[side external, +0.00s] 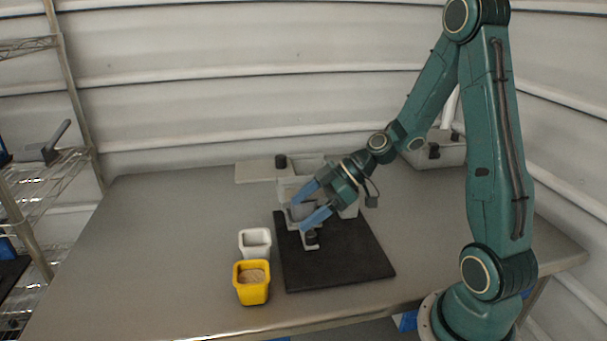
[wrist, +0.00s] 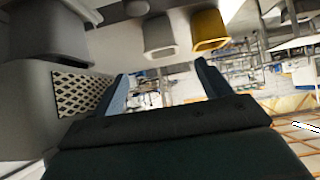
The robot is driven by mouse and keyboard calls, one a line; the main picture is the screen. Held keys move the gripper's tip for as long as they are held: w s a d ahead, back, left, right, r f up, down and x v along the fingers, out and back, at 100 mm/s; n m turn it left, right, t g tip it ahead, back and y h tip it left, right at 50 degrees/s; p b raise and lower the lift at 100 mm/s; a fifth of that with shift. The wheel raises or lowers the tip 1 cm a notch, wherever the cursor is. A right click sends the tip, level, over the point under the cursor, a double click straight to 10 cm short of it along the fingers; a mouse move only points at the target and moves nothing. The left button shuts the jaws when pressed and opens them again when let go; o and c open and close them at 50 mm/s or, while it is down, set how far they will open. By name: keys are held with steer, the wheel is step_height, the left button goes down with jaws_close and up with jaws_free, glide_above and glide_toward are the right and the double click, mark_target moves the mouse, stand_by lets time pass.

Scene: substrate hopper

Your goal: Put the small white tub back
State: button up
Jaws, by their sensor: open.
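The small white tub (side external: 255,243) stands upright on the steel table, just left of the black mat, and its visible inside looks empty. The yellow tub (side external: 251,284) stands just in front of it, holding a pale tan grainy fill. My gripper (side external: 300,212) is open, with its blue fingers pointing down and left at the pale grey hopper unit (side external: 290,186) on the mat. The fingers hide part of that unit. In the wrist view, the white tub (wrist: 158,38) and yellow tub (wrist: 209,33) are beyond the open fingers (wrist: 162,85), with neither between them.
The black mat (side external: 345,258) has clear room at its front and right. A pale flat plate (side external: 255,173) lies behind the hopper unit, and a grey box (side external: 440,155) stands at the back right. A wire shelf (side external: 45,180) stands left of the table. The table's left side is bare.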

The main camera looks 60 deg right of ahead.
steer(key=shift+a, duration=0.1)
steer(key=s+a+r+m+g+h, duration=0.1)
steer(key=s+a+r+m+h, duration=0.1)
steer(key=s+r, duration=0.4)
steer(key=s+a+r+m+h, duration=0.1)
steer(key=s+r+m+h, duration=0.4)
steer(key=s, duration=0.7)
steer(key=shift+s+a+r+m+g, duration=0.3)
steer(key=shift+a+r+m+g, duration=0.1)
steer(key=shift+r+m, duration=0.7)
